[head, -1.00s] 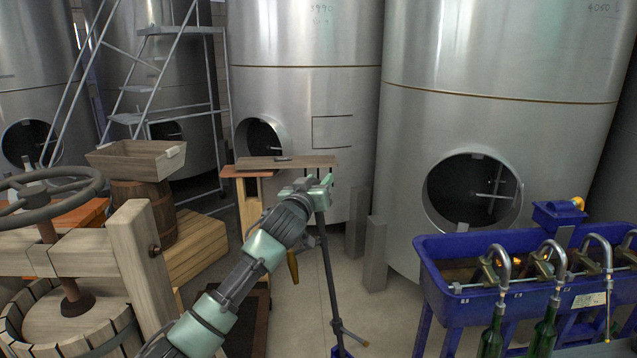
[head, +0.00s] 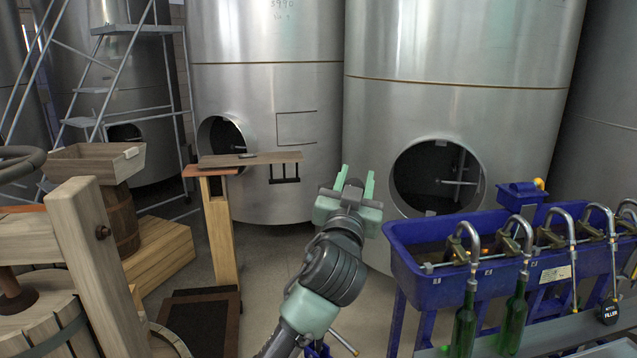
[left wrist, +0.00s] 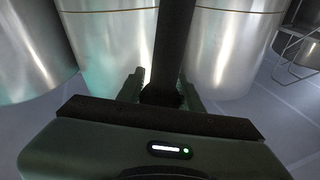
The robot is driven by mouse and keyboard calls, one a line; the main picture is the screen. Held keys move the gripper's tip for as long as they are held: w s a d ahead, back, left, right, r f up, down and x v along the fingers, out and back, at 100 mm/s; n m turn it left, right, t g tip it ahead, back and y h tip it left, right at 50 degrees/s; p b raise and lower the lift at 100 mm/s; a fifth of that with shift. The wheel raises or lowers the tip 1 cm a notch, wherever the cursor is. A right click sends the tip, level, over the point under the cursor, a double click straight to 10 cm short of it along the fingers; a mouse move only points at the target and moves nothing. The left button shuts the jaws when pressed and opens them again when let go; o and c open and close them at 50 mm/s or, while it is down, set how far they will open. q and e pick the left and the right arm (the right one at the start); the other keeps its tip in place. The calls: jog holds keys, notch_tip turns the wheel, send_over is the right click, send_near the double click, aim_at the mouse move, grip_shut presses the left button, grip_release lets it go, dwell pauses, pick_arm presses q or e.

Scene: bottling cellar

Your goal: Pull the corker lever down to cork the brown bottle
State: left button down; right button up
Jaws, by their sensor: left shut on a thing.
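My left gripper (head: 355,190) is in the middle of the head view, its two fingers pointing up and away. In the left wrist view a dark straight bar, apparently the corker lever (left wrist: 174,45), runs between the fingers (left wrist: 161,88), and the gripper is shut on it. In the head view my arm hides most of the corker. I cannot make out the brown bottle in either view now. My right gripper is not in view.
A blue filler trough (head: 430,250) with curved spouts and green bottles (head: 465,325) stands at the right. A wooden press (head: 90,250) stands at the left. A narrow wooden stand (head: 220,230) with a board is behind. Large steel tanks (head: 440,110) close the back.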

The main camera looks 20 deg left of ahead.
pick_arm(q)
jog(key=s+d+f+m+t+h+b, duration=0.1)
jog(key=s+d+f+m+b, duration=0.1)
jog(key=d, duration=0.7)
jog(key=shift+b+v, duration=0.95)
jog(key=shift+b, duration=0.05)
jog(key=shift+a, duration=0.1)
jog(key=c, duration=0.9)
grip_release()
jog(key=shift+c, duration=0.2)
jog(key=b+v, duration=0.3)
jog(key=v, duration=0.4)
jog(key=shift+s+f, duration=0.15)
jog(key=shift+s, duration=0.2)
